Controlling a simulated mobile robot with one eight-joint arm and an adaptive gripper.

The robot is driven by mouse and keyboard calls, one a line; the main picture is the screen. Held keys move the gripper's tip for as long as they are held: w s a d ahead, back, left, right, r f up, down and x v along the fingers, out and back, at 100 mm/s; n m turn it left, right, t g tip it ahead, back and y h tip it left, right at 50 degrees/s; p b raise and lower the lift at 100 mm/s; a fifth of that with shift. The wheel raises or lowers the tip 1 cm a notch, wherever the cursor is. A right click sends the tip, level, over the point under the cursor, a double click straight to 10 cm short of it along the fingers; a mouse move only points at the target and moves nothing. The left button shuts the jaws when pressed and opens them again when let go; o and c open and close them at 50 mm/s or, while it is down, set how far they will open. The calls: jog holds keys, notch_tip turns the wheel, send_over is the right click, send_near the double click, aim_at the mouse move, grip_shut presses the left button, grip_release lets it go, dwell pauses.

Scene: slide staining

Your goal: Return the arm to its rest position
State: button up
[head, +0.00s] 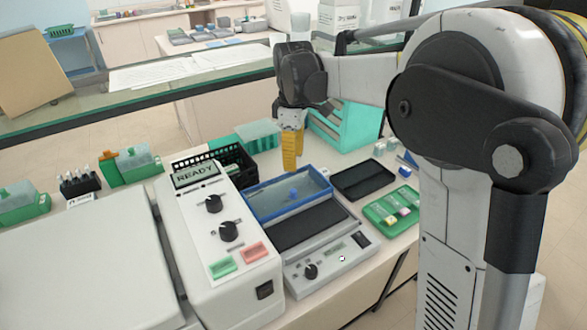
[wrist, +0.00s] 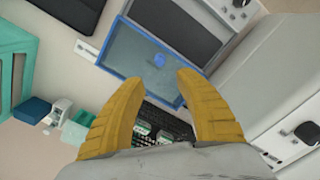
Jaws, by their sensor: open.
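My gripper (head: 291,150) has yellow fingers and points downward above the bench, behind the blue-rimmed tray. In the wrist view my gripper (wrist: 158,112) shows its two yellow fingers spread apart with nothing between them. My white and dark-grey arm reaches from the right of the head view across to the gripper. The blue-rimmed tray (head: 262,217) lies in front of the fingers and holds a small blue object (head: 293,192). The tray also shows in the wrist view (wrist: 118,55), beyond the fingertips.
A white machine reading READY (head: 205,245) stands left of the tray. A black basket (head: 235,160) and teal rack (head: 345,125) are close to the gripper. A green slide tray (head: 392,210) and dark tray (head: 362,180) lie to the right. A glass-edged shelf (head: 130,95) crosses behind.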

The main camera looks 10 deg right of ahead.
dwell(0.4)
jog(key=s+d+r+m+t+b, duration=0.1)
jog(key=s+r+m+t, duration=0.15)
jog(key=s, duration=0.35)
jog(key=s+d+r+m+t, duration=0.1)
jog(key=s+r+m, duration=0.15)
jog(key=s, duration=0.35)
jog(key=s+d+f+m+t+b, duration=0.1)
jog(key=s+f+m, duration=0.5)
jog(key=s, duration=0.7)
jog(key=d+m+t, duration=0.1)
jog(key=t, duration=0.1)
jog(key=shift+m+t, duration=0.3)
jog(key=shift+t, duration=0.05)
jog(key=shift+w, duration=0.1)
